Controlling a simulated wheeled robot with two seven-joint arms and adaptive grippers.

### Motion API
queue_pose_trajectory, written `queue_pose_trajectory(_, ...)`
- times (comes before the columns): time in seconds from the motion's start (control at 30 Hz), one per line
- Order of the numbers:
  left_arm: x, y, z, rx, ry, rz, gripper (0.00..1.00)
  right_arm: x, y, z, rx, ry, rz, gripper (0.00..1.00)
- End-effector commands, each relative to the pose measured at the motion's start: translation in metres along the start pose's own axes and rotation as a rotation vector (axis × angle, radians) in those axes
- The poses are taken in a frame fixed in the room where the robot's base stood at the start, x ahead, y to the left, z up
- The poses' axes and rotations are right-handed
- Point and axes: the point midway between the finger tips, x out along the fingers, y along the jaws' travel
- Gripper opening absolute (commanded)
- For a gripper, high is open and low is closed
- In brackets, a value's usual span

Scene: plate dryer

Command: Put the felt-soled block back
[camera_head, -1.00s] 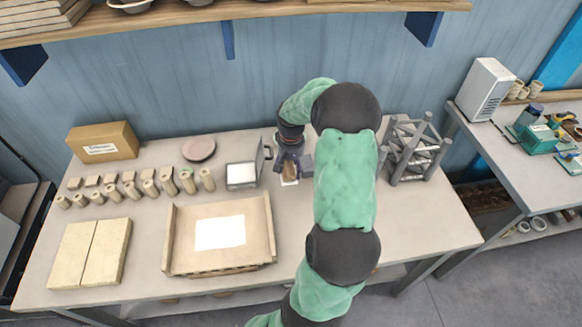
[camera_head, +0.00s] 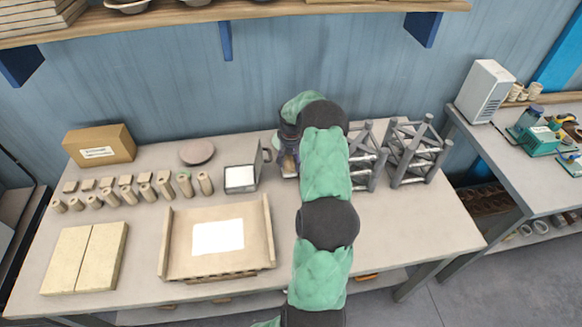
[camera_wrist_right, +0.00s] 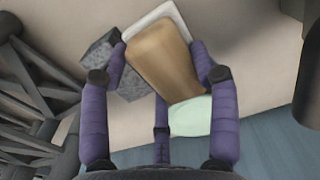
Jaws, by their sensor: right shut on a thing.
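The tan block (camera_wrist_right: 162,58) is between the purple fingers of my right gripper (camera_wrist_right: 163,70) in the right wrist view, and the gripper is shut on it. A white layer or pad (camera_wrist_right: 160,16) shows past the block's far end; I cannot tell whether it is the felt sole or a separate thing. In the head view my right gripper (camera_head: 289,162) is low over the back middle of the table, partly covered by my own arm. The block's underside is hidden, so I cannot tell whether it touches the table. My left gripper is not in view.
A speckled grey block (camera_wrist_right: 100,58) and a pale green piece (camera_wrist_right: 190,116) are close to the fingers. A white-topped box (camera_head: 240,178) stands left of the gripper; grey lattice racks (camera_head: 415,155) stand right. A wooden tray (camera_head: 170,245) is in front. The table's front right is clear.

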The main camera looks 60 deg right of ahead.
Motion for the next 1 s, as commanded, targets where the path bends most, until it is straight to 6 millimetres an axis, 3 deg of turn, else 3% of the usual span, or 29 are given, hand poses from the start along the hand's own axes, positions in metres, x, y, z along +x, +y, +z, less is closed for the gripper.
queue_pose_trajectory(0.2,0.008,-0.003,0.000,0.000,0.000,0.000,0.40,0.030,0.000,0.000,0.001,0.000,0.000,0.09)
queue_pose_trajectory(0.6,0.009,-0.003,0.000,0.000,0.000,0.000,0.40,0.034,0.000,0.000,0.000,0.000,0.000,0.09)
queue_pose_trajectory(0.63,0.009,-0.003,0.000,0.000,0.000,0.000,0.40,0.034,0.000,0.000,0.000,0.000,0.000,0.64)
queue_pose_trajectory(0.7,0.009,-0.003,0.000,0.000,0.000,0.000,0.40,0.034,0.000,0.000,0.000,0.000,0.000,0.84)
queue_pose_trajectory(1.0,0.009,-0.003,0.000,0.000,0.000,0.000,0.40,0.034,0.000,0.000,0.000,0.000,0.000,0.85)
